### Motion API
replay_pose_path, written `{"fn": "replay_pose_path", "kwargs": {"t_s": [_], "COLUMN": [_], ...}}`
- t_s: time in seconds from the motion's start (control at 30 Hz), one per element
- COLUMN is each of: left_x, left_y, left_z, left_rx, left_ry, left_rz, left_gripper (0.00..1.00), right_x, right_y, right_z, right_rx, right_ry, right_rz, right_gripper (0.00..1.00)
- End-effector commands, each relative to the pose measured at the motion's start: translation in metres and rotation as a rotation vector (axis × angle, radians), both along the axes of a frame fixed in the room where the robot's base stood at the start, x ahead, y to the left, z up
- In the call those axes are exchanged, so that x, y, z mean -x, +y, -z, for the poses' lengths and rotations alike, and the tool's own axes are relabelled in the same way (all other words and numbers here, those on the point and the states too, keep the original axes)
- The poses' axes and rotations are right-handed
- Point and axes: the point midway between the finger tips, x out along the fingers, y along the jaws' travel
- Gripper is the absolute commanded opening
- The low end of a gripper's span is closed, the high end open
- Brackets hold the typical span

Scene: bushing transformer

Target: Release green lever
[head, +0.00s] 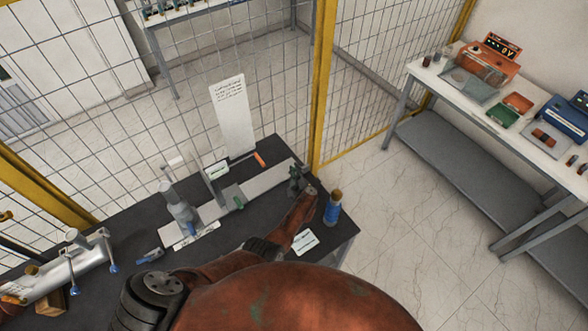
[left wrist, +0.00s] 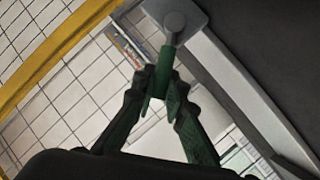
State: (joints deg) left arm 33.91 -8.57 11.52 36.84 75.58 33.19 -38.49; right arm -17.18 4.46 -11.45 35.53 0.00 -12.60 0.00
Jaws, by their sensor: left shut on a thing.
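The green lever (left wrist: 167,58) is a short green handle hanging from a round grey pivot (left wrist: 174,21) in the left wrist view. My left gripper (left wrist: 157,84) is shut on the lever's lower end, with one dark green finger on each side. In the head view my left gripper (head: 298,181) is at the right end of the long grey plate (head: 268,180) on the dark table, and it largely hides the lever there. My right gripper is not in view.
A blue bottle (head: 332,208) stands close to the right of my left gripper. A grey upright fixture (head: 180,208) and a smaller green part (head: 239,202) are further left. A wire fence (head: 270,80) with yellow posts runs behind the table.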

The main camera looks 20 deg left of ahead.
Motion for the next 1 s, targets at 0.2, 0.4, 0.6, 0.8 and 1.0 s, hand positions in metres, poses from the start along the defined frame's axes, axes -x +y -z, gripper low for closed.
{"fn": "replay_pose_path", "kwargs": {"t_s": [0.2, 0.4, 0.6, 0.8, 1.0], "left_x": [-0.0009, -0.0007, -0.0008, -0.0009, -0.0010], "left_y": [-0.0019, -0.0017, -0.0016, -0.0011, -0.0007], "left_z": [-0.0004, 0.0001, 0.0000, -0.0004, -0.0006], "left_rx": [-0.013, -0.014, -0.013, -0.014, -0.014], "left_ry": [0.019, 0.021, 0.019, 0.019, 0.019], "left_rz": [0.000, 0.001, 0.001, 0.000, -0.001], "left_gripper": [0.00, 0.00, 0.16, 0.29, 0.30], "right_x": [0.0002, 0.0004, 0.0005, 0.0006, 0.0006], "right_y": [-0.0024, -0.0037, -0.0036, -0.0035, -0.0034], "right_z": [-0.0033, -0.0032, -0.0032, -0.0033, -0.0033], "right_rx": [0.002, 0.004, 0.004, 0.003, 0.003], "right_ry": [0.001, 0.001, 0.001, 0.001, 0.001], "right_rz": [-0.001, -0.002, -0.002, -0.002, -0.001], "right_gripper": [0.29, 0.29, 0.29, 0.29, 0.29]}}
